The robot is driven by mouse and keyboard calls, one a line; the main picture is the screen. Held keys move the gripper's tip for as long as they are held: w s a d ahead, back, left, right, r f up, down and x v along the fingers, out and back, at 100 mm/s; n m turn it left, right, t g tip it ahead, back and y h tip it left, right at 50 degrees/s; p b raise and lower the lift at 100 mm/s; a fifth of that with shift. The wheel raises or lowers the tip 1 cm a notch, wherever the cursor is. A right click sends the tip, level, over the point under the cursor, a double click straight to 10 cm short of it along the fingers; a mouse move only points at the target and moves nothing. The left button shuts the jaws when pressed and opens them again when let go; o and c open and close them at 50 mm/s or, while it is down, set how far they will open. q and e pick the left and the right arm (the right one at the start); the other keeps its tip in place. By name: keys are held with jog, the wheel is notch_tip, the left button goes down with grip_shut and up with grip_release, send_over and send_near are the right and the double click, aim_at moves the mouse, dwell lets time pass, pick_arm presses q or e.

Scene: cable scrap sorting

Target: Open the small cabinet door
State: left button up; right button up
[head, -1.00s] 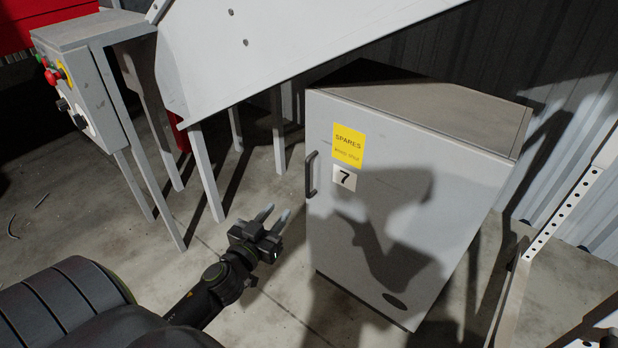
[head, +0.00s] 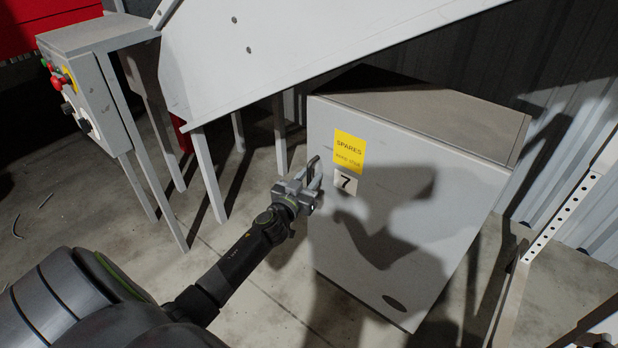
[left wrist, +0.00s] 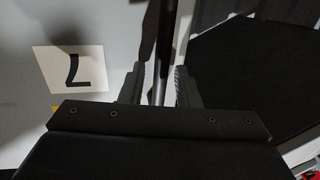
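The small grey cabinet (head: 420,118) stands on the floor, and its door (head: 335,235) looks shut. The door carries a yellow SPARES label (head: 349,151) and a white 7 tag (head: 345,181). Its dark upright handle (head: 314,161) is on the left edge, partly hidden by my left gripper (head: 308,183). In the left wrist view the handle bar (left wrist: 164,40) runs between the two fingers of my left gripper (left wrist: 160,85). The fingers look apart, with a narrow gap beside the bar. My right gripper is not in view.
A sloping grey panel (head: 300,55) on legs hangs over the cabinet's left. A control box with buttons (head: 85,100) is at the far left. A perforated white post (head: 545,235) stands close on the right. Floor in front of the door's left side is open.

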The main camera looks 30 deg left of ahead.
pick_arm(q)
jog(key=shift+w, duration=0.15)
grip_shut()
dwell(0.4)
